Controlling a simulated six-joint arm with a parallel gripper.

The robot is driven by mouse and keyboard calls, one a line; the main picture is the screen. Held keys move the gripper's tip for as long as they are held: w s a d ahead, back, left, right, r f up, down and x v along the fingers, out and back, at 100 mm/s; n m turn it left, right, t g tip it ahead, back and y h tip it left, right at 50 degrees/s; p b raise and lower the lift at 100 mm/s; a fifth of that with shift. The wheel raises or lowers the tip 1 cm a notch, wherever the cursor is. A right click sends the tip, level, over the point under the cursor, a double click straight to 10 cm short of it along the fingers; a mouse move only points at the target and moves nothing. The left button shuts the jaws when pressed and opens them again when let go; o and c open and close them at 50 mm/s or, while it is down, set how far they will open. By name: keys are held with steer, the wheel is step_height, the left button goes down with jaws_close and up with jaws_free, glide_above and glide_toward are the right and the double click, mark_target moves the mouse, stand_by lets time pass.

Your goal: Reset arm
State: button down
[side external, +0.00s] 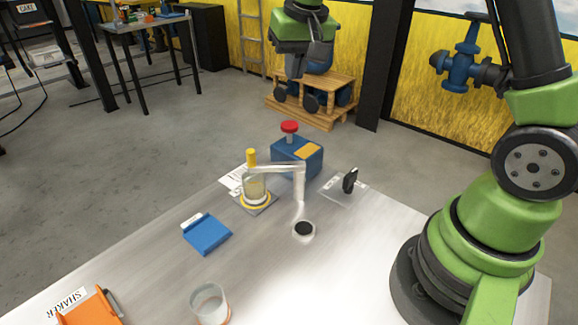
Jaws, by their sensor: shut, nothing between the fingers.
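My gripper (295,70) hangs at the top centre, dark below a green wrist link. It is high above the far end of the metal table (150,262), with nothing seen in it. Its fingers are small and dark against the pump behind; they look shut and empty. It touches nothing that I can make out. My green and black arm stands at the right, and its upper part leaves the picture at the top.
On the table are a blue box with a red knob (297,157), a yellow-topped clear vessel with a spout (255,185), a small dark-topped piece (304,230), a black item on a plate (350,181), a blue tray (207,234), a clear cup (210,303) and an orange holder (92,310).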

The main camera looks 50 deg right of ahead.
steer(key=s+a+r+t+y, duration=0.15)
steer(key=s+a+r, duration=0.35)
steer(key=s+r, duration=0.5)
steer(key=s+a+f+n+t+y, duration=0.1)
steer(key=s+a+f+t, duration=0.1)
steer(key=s, duration=1)
steer(key=shift+a+f+n, duration=0.2)
steer(key=shift+a+n, duration=0.1)
steer(key=shift+a, duration=0.35)
